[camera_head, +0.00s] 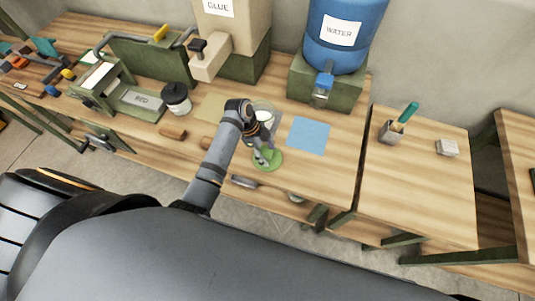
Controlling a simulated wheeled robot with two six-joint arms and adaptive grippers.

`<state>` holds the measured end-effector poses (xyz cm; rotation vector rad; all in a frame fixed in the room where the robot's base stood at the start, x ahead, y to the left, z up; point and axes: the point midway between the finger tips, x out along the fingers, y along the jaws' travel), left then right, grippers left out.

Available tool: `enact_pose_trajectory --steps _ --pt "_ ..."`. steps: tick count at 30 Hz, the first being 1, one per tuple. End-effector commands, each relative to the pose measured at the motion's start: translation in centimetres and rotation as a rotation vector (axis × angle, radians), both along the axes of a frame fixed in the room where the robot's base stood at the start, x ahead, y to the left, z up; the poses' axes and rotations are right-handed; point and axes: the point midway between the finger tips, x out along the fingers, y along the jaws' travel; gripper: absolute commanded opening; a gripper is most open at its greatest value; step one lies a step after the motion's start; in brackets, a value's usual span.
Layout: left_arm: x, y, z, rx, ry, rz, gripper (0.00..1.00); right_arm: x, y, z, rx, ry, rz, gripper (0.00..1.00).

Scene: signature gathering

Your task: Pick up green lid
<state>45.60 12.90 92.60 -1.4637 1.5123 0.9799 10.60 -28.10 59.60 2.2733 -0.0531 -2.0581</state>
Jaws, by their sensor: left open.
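The green lid (272,163) is a flat round disc lying on the wooden table near its front edge. My left gripper (262,157) is over the lid, pointing down, and its fingers are open. It overlaps the lid in the picture, and I cannot tell whether the fingers touch it. Part of the lid is hidden behind the gripper. My right gripper is not in view.
A white cup-like item (265,116) stands just behind my gripper. A blue sheet (308,135) lies to the right and a black-and-white jar (176,99) to the left. The blue water tank (345,50) and glue dispenser (232,30) stand behind.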

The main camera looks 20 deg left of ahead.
Motion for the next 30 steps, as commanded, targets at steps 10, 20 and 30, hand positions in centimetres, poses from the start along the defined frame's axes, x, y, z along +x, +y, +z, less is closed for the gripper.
enact_pose_trajectory --steps 10,20,30 --pt "-0.01 -0.15 -0.47 0.001 -0.001 -0.001 0.49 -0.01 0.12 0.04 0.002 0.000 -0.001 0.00" --pt "-0.03 -0.13 -0.49 0.001 0.000 0.000 0.10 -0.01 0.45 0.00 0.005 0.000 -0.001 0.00" --pt "-0.05 -0.13 -0.29 0.001 0.001 0.000 0.10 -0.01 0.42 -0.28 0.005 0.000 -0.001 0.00"
